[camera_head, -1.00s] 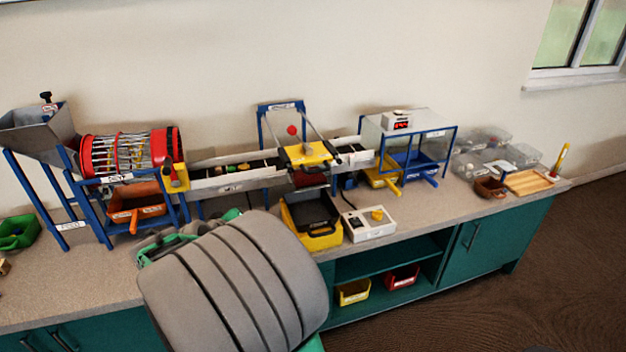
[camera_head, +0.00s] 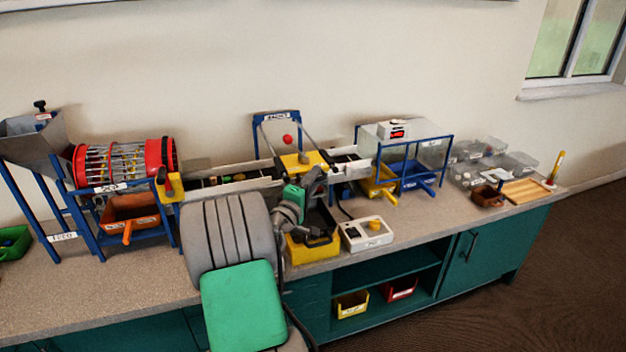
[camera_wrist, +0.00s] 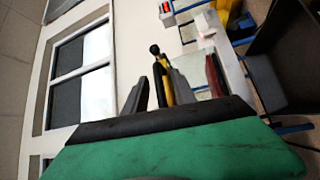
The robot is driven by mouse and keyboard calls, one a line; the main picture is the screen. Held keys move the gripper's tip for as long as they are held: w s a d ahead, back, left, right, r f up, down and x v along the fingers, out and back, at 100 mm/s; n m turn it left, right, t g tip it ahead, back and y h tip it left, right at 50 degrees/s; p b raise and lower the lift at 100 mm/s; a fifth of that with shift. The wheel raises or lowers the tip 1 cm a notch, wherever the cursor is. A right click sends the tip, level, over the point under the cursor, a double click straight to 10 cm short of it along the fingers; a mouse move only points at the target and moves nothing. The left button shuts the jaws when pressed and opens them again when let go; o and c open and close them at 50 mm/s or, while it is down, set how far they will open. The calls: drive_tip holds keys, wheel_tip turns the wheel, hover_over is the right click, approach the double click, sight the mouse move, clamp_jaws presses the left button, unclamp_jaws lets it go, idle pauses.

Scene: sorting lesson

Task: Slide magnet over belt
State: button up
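The magnet is a yellow plate (camera_head: 296,163) on a rail frame with a red ball (camera_head: 287,139) behind it. It sits across the long belt (camera_head: 240,178). My gripper (camera_head: 318,176) is just in front of the plate; its fingers are small and partly blend with the frame there. In the wrist view my gripper (camera_wrist: 158,92) has its two grey fingers apart. A yellow bar and a black knob (camera_wrist: 155,49) show in line with the gap between them. I cannot tell whether the fingers touch anything.
A red drum (camera_head: 125,163) stands left of the belt and a clear box (camera_head: 405,145) on a blue frame right of it. A yellow bin (camera_head: 312,250) and a white control box (camera_head: 366,233) lie in front.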

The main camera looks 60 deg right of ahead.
clamp_jaws()
idle(1.2)
